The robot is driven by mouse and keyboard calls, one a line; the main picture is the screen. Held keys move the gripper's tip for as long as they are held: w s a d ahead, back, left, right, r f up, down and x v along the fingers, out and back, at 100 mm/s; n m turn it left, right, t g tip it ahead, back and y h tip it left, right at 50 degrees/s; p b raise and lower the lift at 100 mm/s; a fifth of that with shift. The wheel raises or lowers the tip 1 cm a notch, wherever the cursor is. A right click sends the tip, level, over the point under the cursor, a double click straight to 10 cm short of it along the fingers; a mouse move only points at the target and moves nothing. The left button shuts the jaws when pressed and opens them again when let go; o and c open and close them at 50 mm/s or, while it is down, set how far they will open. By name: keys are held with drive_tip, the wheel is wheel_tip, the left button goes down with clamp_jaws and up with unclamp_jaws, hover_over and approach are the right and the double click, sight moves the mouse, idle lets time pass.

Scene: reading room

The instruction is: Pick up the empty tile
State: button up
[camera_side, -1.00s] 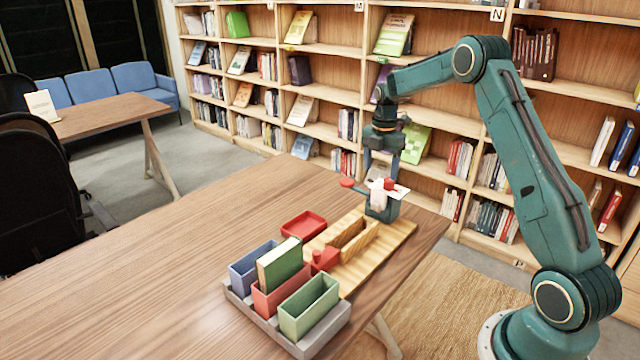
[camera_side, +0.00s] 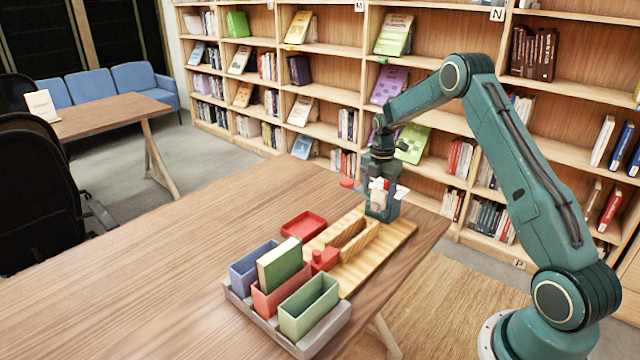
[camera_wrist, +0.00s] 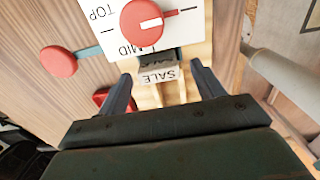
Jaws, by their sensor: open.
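In the wrist view my gripper (camera_wrist: 160,80) is open, with one finger on each side of a small block (camera_wrist: 158,75) lettered SALE. I cannot tell whether the fingers touch it. A white card (camera_wrist: 100,35) lettered TOP and MID, with a red dial (camera_wrist: 142,22), lies just beyond. In the side view my gripper (camera_side: 381,180) is low over the teal holder at the far end of the wooden board (camera_side: 400,232), partly hiding the pale pieces there. I cannot make out which piece is the empty tile.
A grey rack (camera_side: 325,335) holds blue (camera_side: 243,272), red (camera_side: 263,303) and green (camera_side: 308,305) bins; a green-faced block (camera_side: 280,264) stands in the red one. A red tray (camera_side: 304,225) and a red piece (camera_side: 324,259) are nearby. The table's left side is clear.

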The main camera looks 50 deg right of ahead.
sight(379, 191)
drive_tip(key=shift+f, duration=1.35)
drive_tip(key=c, duration=1.1)
drive_tip(key=shift+r, duration=0.15)
wheel_tip(379, 191, up, 20)
drive_tip(key=shift+f, duration=0.1)
